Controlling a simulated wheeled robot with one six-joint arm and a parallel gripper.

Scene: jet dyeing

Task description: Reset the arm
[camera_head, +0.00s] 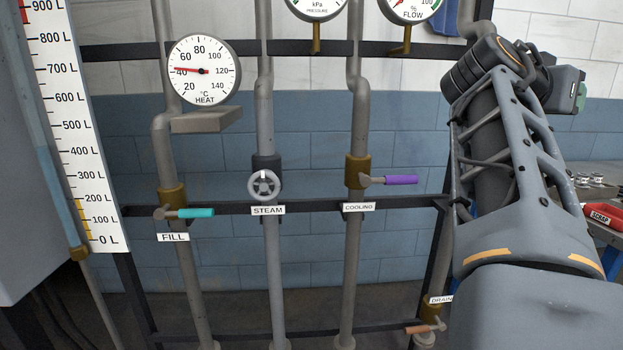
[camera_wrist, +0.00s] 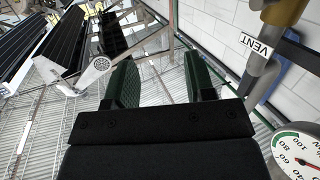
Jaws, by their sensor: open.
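My arm fills the right side of the head view, bent with its elbow up near the pressure and flow gauges. My gripper (camera_wrist: 160,85) shows in the wrist view with its two green-padded fingers apart and nothing between them. In the head view I cannot make out the fingers. In the wrist view a pipe labelled VENT (camera_wrist: 257,45) stands to the right of the fingers, apart from them.
A pipe rack holds the teal FILL lever (camera_head: 195,213), the STEAM handwheel (camera_head: 264,185), the purple COOLING lever (camera_head: 400,180) and the DRAIN lever (camera_head: 425,327). The heat gauge (camera_head: 204,70) reads about 40. A red SCRAP bin (camera_head: 603,216) sits at the right.

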